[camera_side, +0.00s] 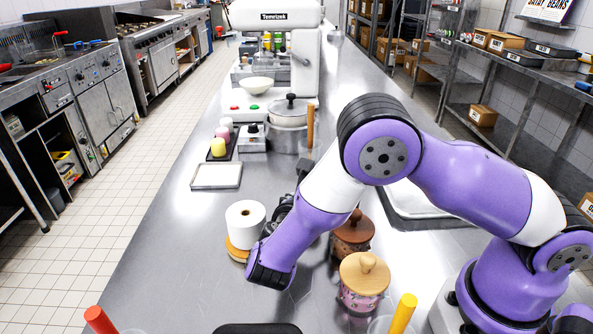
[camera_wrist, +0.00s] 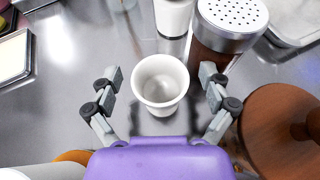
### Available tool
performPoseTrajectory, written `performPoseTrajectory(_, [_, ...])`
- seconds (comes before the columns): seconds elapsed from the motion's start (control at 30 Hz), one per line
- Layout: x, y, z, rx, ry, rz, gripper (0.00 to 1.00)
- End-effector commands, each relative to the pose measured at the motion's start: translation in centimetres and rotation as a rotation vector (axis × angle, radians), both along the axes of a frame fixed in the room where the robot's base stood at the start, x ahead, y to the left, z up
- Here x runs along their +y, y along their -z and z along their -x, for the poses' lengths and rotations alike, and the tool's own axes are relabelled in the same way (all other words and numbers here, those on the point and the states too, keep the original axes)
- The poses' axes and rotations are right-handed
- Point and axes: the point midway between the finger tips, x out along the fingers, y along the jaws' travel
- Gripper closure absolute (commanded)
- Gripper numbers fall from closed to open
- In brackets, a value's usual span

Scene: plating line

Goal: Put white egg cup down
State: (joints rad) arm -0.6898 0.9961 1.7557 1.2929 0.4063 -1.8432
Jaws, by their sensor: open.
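The white egg cup (camera_wrist: 160,82) shows in the wrist view, seen from above with its open mouth towards the camera. It looks upright on the steel counter. My gripper (camera_wrist: 159,84) is open, with one finger on each side of the cup and a visible gap on both sides. In the side view my gripper (camera_side: 287,206) is mostly hidden behind my arm, and I cannot make out the egg cup there.
A shaker with a perforated lid (camera_wrist: 233,14) and a white container (camera_wrist: 173,16) stand just beyond the cup. A brown wooden lid (camera_wrist: 280,130) is at right. In the side view, a white roll (camera_side: 245,222) stands at left and a white tray (camera_side: 216,176) farther back.

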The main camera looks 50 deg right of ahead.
Motion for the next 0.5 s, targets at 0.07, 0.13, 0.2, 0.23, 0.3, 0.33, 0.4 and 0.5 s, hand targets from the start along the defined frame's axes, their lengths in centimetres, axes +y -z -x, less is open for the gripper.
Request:
performPoseTrajectory(0.07, [-0.02, 0.02, -0.01, 0.000, 0.000, 0.000, 0.09])
performPoseTrajectory(0.13, [0.00, 0.01, 0.00, 0.000, 0.000, 0.000, 0.09])
performPoseTrajectory(0.2, [0.00, 0.00, 0.00, 0.000, 0.000, 0.000, 0.29])
performPoseTrajectory(0.23, [0.01, 0.00, 0.00, 0.000, 0.000, 0.000, 0.44])
performPoseTrajectory(0.3, [0.01, 0.00, 0.00, 0.000, 0.000, 0.000, 0.79])
performPoseTrajectory(0.33, [0.01, -0.01, 0.02, 0.000, 0.000, 0.000, 0.85])
performPoseTrajectory(0.4, [0.02, 0.00, 0.02, 0.000, 0.000, 0.000, 0.86])
performPoseTrajectory(0.5, [0.02, 0.01, 0.02, 0.000, 0.000, -0.001, 0.92])
